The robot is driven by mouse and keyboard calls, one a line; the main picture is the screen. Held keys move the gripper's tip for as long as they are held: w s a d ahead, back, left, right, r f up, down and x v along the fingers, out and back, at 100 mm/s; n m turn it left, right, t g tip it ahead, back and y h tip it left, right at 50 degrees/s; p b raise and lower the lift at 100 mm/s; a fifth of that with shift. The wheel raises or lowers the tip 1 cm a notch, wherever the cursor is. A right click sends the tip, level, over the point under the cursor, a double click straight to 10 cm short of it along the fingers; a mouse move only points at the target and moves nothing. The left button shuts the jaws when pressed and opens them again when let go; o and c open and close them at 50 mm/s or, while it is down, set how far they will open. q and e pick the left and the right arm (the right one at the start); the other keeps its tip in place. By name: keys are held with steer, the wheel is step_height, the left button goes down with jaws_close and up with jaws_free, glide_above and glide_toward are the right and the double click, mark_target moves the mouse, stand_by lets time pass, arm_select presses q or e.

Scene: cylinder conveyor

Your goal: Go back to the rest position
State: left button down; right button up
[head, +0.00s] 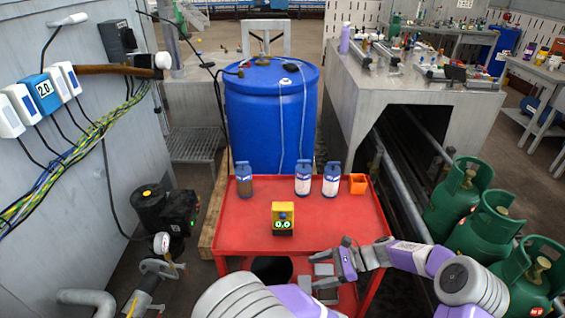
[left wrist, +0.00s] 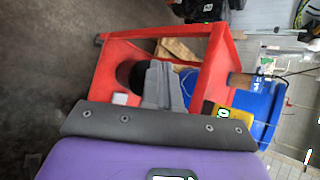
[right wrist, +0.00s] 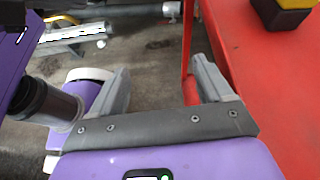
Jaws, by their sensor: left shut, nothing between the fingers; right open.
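My right gripper (right wrist: 160,82) is open and empty in the right wrist view, with grey floor visible between its fingers. In the head view the right gripper (head: 345,264) is at the near right edge of the red table (head: 235,230), and its arm comes in from the right. My left gripper (left wrist: 160,75) is shut and empty in the left wrist view, with the red table's frame (left wrist: 160,35) beyond it. In the head view the left arm enters at the bottom centre; I cannot clearly make out its fingers there.
On the table are a yellow device (head: 283,218), several blue-capped bottles (head: 303,179) and an orange box (head: 358,184). A blue barrel (head: 265,120) stands behind. Green gas cylinders (head: 457,195) stand to the right, a dark pump (head: 165,212) to the left. The table's front left is clear.

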steer(key=s+a+f+n+g+h+p, duration=0.15)
steer(key=s+f+n+h, duration=0.45)
steer(key=s+f, duration=0.6)
arm_select(q)
steer(key=s+a+f+n+g+h, duration=0.3)
steer(key=s+f+n+g+h, duration=0.65)
steer(key=s+f, duration=0.45)
steer(key=w+a+f+n+t, duration=0.1)
steer(key=n, duration=0.1)
steer(key=a+f+n+t+h+p, duration=0.1)
steer(key=n, duration=0.1)
steer(key=w+a+f+n+t+h, duration=0.1)
steer(key=n+t, duration=0.1)
steer(key=shift+w+a+f+n+h+p, duration=0.25)
steer(key=shift+w+f+p, duration=0.05)
steer(key=shift+f+p, duration=0.05)
arm_select(e)
steer(key=s+f+n+t+h, duration=0.2)
steer(key=s+n, duration=0.6)
steer(key=s, duration=0.4)
steer(key=shift+s+f+n+h, duration=0.15)
steer(key=shift+f+n+h, duration=0.15)
steer(key=shift+h, duration=0.1)
